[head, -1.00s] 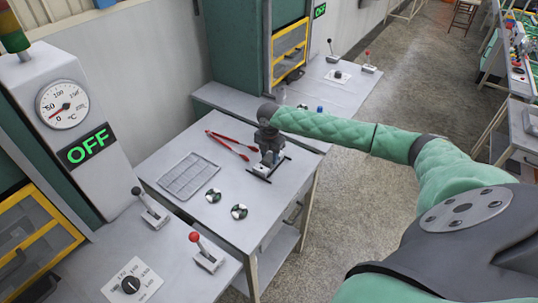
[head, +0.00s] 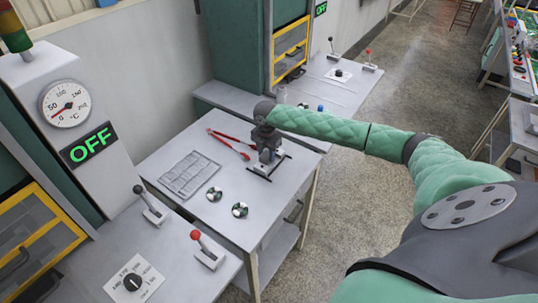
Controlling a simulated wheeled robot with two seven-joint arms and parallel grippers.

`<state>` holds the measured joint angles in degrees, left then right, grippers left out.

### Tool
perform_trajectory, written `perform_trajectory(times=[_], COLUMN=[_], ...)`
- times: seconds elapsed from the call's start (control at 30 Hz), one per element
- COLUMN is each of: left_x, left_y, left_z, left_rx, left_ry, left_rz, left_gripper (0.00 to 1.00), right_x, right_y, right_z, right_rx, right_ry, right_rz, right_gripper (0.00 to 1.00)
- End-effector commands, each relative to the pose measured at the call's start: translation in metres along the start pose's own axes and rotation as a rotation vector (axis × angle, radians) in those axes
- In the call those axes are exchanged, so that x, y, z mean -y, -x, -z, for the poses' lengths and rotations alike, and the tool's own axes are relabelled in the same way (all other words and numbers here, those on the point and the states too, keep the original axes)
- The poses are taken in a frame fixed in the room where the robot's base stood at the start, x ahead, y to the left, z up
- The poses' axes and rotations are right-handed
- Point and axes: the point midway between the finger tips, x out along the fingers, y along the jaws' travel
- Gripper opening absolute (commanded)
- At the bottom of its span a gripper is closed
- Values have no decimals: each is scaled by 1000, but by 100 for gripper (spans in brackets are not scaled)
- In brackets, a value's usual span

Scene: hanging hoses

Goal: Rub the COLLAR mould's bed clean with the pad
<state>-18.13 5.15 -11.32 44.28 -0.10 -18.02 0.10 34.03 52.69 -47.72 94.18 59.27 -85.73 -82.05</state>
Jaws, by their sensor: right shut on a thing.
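My right gripper (head: 267,157) points down at the far right part of the middle grey table (head: 225,235). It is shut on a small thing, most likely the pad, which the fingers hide. Directly under it lies a small flat plate with dark bars along its edges (head: 262,172); it may be a mould, but I can read no COLLAR label. I cannot tell whether the held thing touches it. My left gripper is not in view.
Red-handled tongs (head: 229,145) lie just left of the gripper. A grey gridded tray (head: 187,175) and two round patterned discs (head: 214,194) (head: 240,209) lie nearer. A machine with a gauge (head: 64,104) and an OFF sign, and levers (head: 207,252), stand at the left.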

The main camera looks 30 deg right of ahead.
Motion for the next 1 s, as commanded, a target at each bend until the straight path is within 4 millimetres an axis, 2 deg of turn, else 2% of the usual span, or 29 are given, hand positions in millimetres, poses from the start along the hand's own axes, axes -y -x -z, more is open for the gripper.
perform_trajectory(times=[0.07,0.7,1.0], left_x=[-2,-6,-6], left_y=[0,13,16], left_z=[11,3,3], left_rx=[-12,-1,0], left_ry=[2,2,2], left_rz=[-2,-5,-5], left_gripper=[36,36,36], right_x=[-1,25,28], right_y=[0,0,0], right_z=[0,0,-4], right_rx=[0,0,0], right_ry=[0,0,-1], right_rz=[1,3,2], right_gripper=[19,19,19])
